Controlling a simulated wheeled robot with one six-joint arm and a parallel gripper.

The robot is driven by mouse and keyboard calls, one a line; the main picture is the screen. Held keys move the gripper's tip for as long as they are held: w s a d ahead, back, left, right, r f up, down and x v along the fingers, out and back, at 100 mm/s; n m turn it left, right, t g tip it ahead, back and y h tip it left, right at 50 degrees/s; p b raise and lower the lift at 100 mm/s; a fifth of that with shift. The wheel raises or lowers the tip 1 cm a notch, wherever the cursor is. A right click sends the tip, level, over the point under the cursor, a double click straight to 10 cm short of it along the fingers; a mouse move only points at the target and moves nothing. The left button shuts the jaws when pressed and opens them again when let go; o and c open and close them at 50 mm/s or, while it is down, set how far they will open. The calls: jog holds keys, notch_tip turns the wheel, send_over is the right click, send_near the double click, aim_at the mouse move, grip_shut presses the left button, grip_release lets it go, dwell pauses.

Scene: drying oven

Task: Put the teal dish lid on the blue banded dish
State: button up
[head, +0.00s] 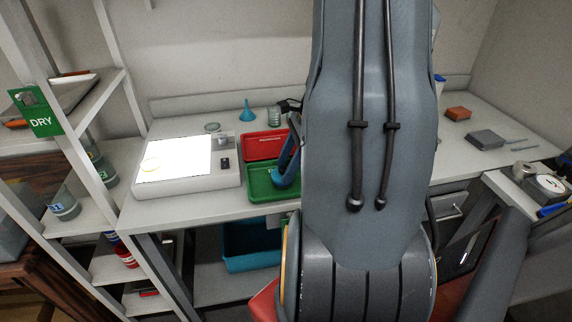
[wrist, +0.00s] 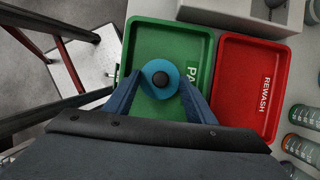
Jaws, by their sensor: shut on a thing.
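The teal dish lid (wrist: 160,66), round with a dark knob, is between the two blue fingertips of my gripper (wrist: 161,78) in the wrist view. My gripper is shut on it, over the green tray (wrist: 140,32). In the head view my gripper (head: 286,178) is low over the green tray (head: 258,197), partly hidden by my arm. Whether the lid touches the tray I cannot tell. I cannot make out the blue banded dish for certain.
A red tray (head: 262,146) labelled REWASH adjoins the green one. The light box (head: 200,185) stands to the left. A blue funnel (head: 248,114) and a glass jar (head: 274,116) stand behind. Shelves at the left hold a blue-marked container (head: 64,207).

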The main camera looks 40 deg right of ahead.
jog(key=o, duration=1.1)
jog(key=shift+b+v, duration=0.5)
jog(key=shift+v, duration=3.4)
jog(key=a+n+h, duration=0.1)
jog(key=a+n, duration=0.7)
jog(key=a, duration=0.1)
jog(key=a+f+n+h, duration=0.1)
jog(key=a+n, duration=0.7)
jog(key=a, duration=0.1)
jog(key=a+n+g+h, duration=0.1)
jog(key=a+n+h, duration=0.1)
jog(key=a+n, duration=0.6)
jog(key=shift+s+a+f, duration=0.1)
jog(key=shift+s+a, duration=0.05)
jog(key=shift+a, duration=0.3)
jog(key=shift+s+a+f, duration=0.1)
jog(key=shift+a+f, duration=0.05)
jog(key=shift+a, duration=0.3)
